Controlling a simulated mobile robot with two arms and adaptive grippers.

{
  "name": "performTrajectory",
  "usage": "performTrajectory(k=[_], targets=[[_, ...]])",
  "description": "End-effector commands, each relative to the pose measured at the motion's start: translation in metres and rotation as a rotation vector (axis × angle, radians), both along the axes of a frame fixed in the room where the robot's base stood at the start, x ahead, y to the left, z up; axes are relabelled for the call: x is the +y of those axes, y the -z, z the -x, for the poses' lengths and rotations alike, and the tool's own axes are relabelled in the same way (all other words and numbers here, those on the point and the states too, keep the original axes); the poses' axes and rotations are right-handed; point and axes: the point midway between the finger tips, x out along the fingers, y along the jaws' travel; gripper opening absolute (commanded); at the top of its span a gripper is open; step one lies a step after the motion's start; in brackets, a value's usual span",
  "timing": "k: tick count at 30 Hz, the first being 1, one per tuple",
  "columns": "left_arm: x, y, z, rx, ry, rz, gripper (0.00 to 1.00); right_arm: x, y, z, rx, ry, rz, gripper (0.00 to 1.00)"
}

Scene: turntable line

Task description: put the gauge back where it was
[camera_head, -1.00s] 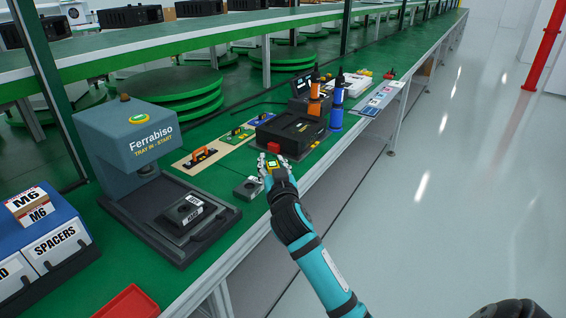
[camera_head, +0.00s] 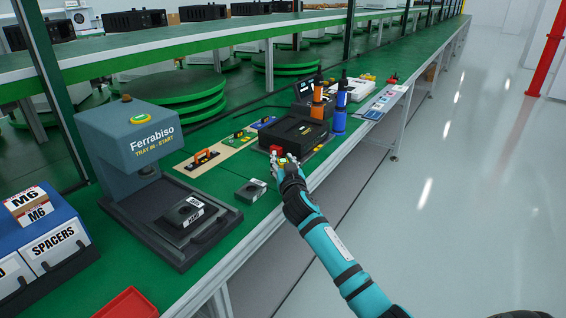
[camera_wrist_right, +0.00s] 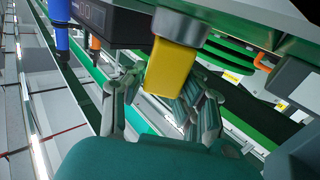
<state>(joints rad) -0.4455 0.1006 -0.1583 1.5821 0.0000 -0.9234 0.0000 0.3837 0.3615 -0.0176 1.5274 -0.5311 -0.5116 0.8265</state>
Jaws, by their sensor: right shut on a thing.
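My right gripper (camera_head: 287,168) is over the front edge of the green bench, just in front of the black case (camera_head: 292,133). It is shut on a small yellow block, apparently the gauge (camera_head: 283,161). In the right wrist view the yellow gauge (camera_wrist_right: 170,68) sits between the fingers (camera_wrist_right: 160,100), with a grey round part at its upper end. The fingers hide part of it. My left gripper is out of view.
A red block (camera_head: 276,150) is close beside the gripper. A small grey block (camera_head: 251,190) lies on the bench to its left. The Ferrabiso press (camera_head: 130,145) stands further left. Orange (camera_head: 317,101) and blue (camera_head: 340,112) upright tools stand behind. The floor at right is clear.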

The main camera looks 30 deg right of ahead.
Motion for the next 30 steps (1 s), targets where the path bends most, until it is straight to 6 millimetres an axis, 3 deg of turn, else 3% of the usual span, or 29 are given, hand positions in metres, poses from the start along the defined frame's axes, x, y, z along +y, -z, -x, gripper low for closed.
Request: performTrajectory(k=[8, 9, 14, 25, 30], targets=[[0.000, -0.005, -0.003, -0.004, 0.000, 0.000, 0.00, 0.000, 0.001, 0.000, -0.002, 0.000, 0.000, 0.00], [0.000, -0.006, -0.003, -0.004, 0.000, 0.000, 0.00, 0.000, 0.002, 0.000, 0.000, 0.000, 0.000, 0.33], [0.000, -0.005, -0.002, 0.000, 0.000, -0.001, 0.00, 0.000, 0.002, 0.000, 0.001, 0.000, 0.000, 0.52], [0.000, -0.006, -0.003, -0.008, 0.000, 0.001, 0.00, 0.000, -0.002, 0.000, 0.000, 0.000, 0.001, 0.52], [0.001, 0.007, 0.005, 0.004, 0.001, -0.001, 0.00, 0.011, 0.000, 0.026, 0.002, -0.001, -0.001, 0.52]])
